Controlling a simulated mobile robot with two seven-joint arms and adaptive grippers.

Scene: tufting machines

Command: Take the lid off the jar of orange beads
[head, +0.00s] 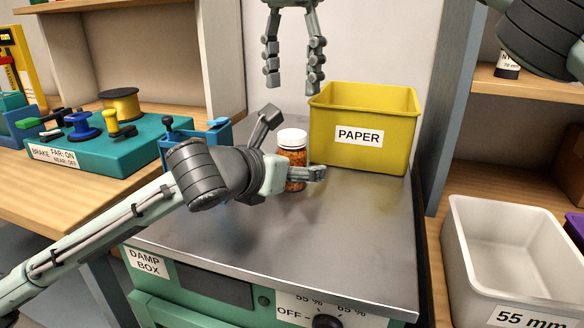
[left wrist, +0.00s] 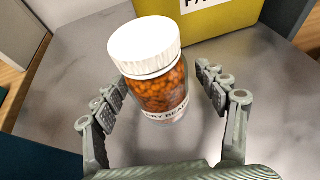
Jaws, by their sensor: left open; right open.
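The jar of orange beads (head: 293,156) stands upright on the grey metal top of the damp box, in front of the yellow bin. Its white ribbed lid (head: 292,137) is on it. My left gripper (head: 294,150) is open at the jar, its fingers on either side. In the left wrist view the jar (left wrist: 165,92) stands between the spread fingertips of my left gripper (left wrist: 160,95), with the lid (left wrist: 144,46) above them. Whether a finger touches the glass I cannot tell. My right gripper (head: 293,88) hangs open and empty above and behind the jar, fingers pointing down.
A yellow bin labelled PAPER (head: 400,135) stands behind and right of the jar. A teal brake stand (head: 100,155) with spools is at the left. A white 55 mm bin (head: 455,235) is at the lower right. The damp box top (head: 350,240) is clear in front.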

